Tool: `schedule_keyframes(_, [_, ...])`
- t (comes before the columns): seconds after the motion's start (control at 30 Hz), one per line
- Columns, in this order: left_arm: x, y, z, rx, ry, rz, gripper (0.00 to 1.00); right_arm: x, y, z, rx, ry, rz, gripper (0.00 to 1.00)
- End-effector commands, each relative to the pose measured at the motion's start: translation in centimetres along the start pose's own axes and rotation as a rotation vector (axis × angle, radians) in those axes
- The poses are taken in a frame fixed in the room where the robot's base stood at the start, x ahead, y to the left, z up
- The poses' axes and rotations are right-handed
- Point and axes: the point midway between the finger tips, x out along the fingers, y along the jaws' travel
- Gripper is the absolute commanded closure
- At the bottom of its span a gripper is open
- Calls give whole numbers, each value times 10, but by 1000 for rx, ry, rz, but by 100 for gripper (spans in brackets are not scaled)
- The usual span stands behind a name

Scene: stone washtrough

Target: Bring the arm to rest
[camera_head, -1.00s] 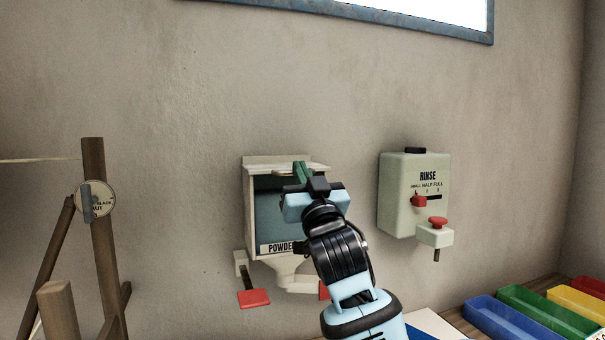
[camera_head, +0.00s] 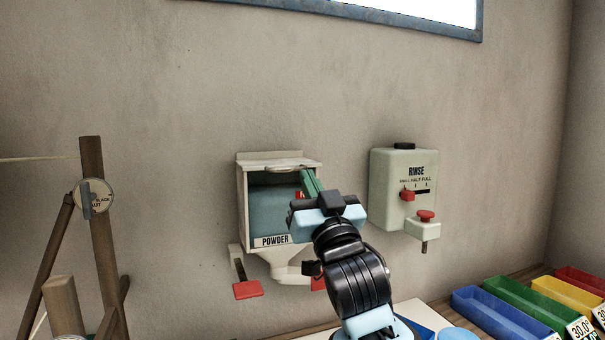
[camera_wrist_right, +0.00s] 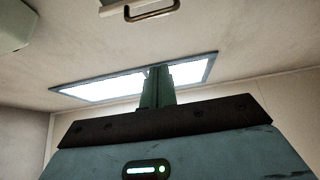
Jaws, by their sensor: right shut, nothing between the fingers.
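My right gripper (camera_head: 312,184) is raised in front of the right side of the powder dispenser (camera_head: 258,167) in the head view. Its green fingers are together with nothing between them and point up toward the wall. They also show in the right wrist view (camera_wrist_right: 157,88), against the bright window. The dispenser is cream-coloured, with a dark teal front and a "POWDER" label; my gripper and arm hide part of its right side. Whether the fingers touch it I cannot tell. My left gripper is not in view.
A pale green rinse dispenser (camera_head: 389,180) with red controls hangs right of my arm. Red paddles (camera_head: 248,289) sit below the powder dispenser. A wooden frame (camera_head: 93,200) stands at left. Coloured trays (camera_head: 497,318) line the counter at lower right.

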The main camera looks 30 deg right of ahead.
Motion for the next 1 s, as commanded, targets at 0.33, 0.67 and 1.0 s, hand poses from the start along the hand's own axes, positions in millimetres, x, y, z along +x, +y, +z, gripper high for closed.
schedule_keyframes(0.33, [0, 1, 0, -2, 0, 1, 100, -6, 0, -1, 0, 1, 1, 100])
schedule_keyframes(0.67, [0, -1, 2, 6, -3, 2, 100, -19, -5, 32, -11, -88, -13, 100])
schedule_keyframes(1.0, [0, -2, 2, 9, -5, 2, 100, -142, -25, 200, -81, -615, -96, 100])
